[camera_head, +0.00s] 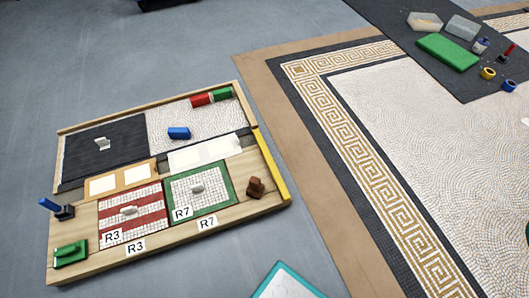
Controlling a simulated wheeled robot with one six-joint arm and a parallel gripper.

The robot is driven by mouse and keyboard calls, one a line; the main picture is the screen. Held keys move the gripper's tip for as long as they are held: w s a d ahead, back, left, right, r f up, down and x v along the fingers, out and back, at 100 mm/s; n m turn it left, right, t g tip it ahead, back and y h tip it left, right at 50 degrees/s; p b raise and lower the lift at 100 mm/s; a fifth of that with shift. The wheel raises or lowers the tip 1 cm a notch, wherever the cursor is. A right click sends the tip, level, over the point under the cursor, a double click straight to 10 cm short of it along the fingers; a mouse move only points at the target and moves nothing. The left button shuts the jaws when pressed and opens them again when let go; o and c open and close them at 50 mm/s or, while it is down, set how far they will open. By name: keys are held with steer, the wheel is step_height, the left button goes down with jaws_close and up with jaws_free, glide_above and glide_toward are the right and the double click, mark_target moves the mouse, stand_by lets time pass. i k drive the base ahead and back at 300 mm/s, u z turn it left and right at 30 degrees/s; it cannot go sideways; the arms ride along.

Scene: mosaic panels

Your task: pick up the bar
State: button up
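A long yellow bar (271,166) lies along the right edge of a wooden board (120,258) on the floor. It is the only long bar-like piece I can make out. Its far end is near the board's upper right side and its near end by the lower right corner. A small brown piece (256,187) sits on the board just left of the near end. My gripper is not in view.
The board holds a red and white panel (146,201), a green-framed panel (218,179), a dark panel (84,148), and blue (179,133) and red (201,99) blocks. A teal-edged white object (287,284) is at the bottom. A dark mat (395,20) with several items lies upper right.

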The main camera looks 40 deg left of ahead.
mark_target(284, 193)
steer(key=u, duration=0.75)
steer(key=i, duration=0.8)
steer(key=u, duration=0.85)
